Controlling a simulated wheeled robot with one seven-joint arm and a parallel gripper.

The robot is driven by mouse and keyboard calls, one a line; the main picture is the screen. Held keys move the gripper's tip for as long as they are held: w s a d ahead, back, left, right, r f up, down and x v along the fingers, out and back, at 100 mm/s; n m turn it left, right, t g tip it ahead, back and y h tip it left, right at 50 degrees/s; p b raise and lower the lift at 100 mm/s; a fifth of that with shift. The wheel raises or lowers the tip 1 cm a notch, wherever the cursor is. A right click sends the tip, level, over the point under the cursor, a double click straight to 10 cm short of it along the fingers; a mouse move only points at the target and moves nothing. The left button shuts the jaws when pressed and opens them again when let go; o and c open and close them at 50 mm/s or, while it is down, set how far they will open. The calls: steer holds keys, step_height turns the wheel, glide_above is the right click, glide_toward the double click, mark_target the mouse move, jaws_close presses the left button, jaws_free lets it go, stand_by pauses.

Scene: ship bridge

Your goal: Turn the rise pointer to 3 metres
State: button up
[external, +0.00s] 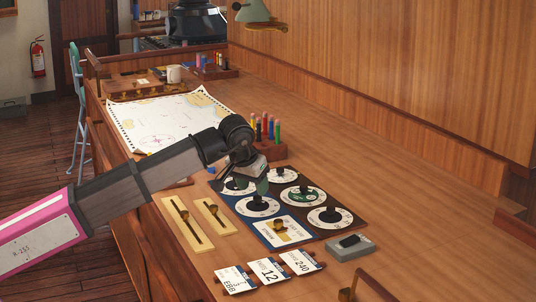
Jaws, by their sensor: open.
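A dark panel (308,232) on the desk carries several white round dials with black knobs. Dials show at the back right (283,174), middle right (303,196), front right (330,217) and front left (257,206). A back left dial (238,186) is partly hidden by my gripper. A square white plate with a brass pointer (282,231) sits at the panel's near left. The dial lettering is too small to tell which is the rise pointer or what it reads. My gripper (260,184) is open above the back left dials, its fingers pointing down; contact cannot be told.
Two brass slider plates (188,223) lie left of the panel. Several number cards (268,272) stand in front, and a grey switch box (351,247) is at right. A pen block (269,146) stands close behind my gripper. A chart (168,121) lies further back. The desk's right side is clear.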

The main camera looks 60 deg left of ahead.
steer(key=v, duration=0.7)
steer(key=shift+r, duration=0.25)
